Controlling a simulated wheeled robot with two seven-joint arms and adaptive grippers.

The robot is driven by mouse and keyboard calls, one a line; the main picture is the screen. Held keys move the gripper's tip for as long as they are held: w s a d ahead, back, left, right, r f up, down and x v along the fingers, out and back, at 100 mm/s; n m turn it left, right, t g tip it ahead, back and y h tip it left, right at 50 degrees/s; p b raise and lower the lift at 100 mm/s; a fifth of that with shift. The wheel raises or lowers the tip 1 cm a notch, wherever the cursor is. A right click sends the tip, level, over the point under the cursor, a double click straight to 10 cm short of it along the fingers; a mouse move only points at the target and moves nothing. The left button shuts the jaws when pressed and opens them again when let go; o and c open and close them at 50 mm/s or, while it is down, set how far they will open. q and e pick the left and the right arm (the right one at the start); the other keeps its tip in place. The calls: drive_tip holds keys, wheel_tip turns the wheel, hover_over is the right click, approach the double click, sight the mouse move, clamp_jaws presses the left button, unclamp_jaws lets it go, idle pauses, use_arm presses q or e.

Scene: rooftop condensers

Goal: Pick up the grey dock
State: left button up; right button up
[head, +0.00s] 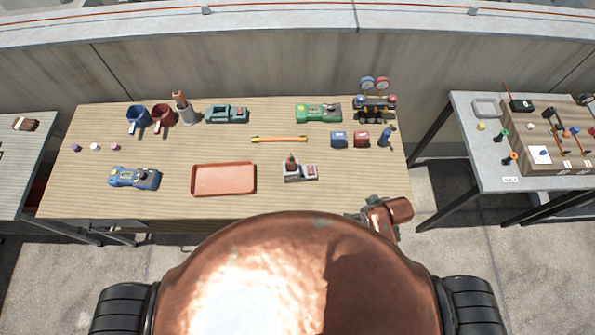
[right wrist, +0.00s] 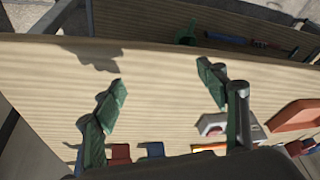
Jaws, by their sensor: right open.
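The grey dock (head: 292,176) stands on the wooden table, right of the red-brown tray, with a dark brown-topped piece upright in it and a red patch on its right part. In the right wrist view a pale grey body that looks like the dock (right wrist: 212,122) shows at the lower right, partly hidden behind one finger. My right gripper (head: 362,211) is at the table's near edge, right of the dock and apart from it. Its green fingers (right wrist: 162,78) are spread wide with only bare tabletop between them. My left gripper is not in view.
The red-brown tray (head: 223,179) lies left of the dock. A yellow-orange bar (head: 279,139) lies behind it; blue (head: 339,140) and red (head: 361,139) blocks stand behind right. A blue meter (head: 134,178) lies far left. The tabletop right of the dock is clear.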

sight(302, 171)
drive_tip(key=w+a+n+y, duration=0.1)
drive_tip(key=w+a+n, duration=0.1)
drive_tip(key=w+a, duration=0.1)
drive_tip(key=w+a+r+n+g+y, duration=0.1)
drive_tip(key=w+a+n, duration=0.2)
drive_tip(key=a, duration=0.3)
drive_tip(key=w+a+n+g, duration=0.1)
drive_tip(key=w+a+n, duration=0.2)
drive_tip(key=w+a, duration=0.2)
drive_tip(key=shift+a+r+y+p, duration=0.1)
drive_tip(key=shift+r+y+p, duration=0.2)
drive_tip(key=shift+y+p, duration=0.1)
drive_tip(key=w+a+n, duration=0.1)
drive_tip(key=w+a+r+n+g, duration=0.1)
drive_tip(key=w+n, duration=0.1)
drive_tip(key=shift+w+a+r, duration=0.2)
drive_tip(key=shift+w+a, duration=0.1)
drive_tip(key=shift+a, duration=0.1)
drive_tip(key=w+n, duration=0.1)
drive_tip(key=w+r+n, duration=0.1)
drive_tip(key=w+r+n+g, duration=0.1)
drive_tip(key=shift+w+a+h, duration=0.3)
drive_tip(key=shift+w+a, duration=0.05)
drive_tip(key=shift+a, duration=0.05)
drive_tip(key=shift+p+x, duration=0.55)
drive_tip(key=shift+x, duration=3.25)
drive_tip(key=shift+w+d, duration=0.1)
drive_tip(key=shift+c, duration=0.5)
drive_tip(key=c, duration=1.3)
drive_tip(key=shift+c, duration=0.3)
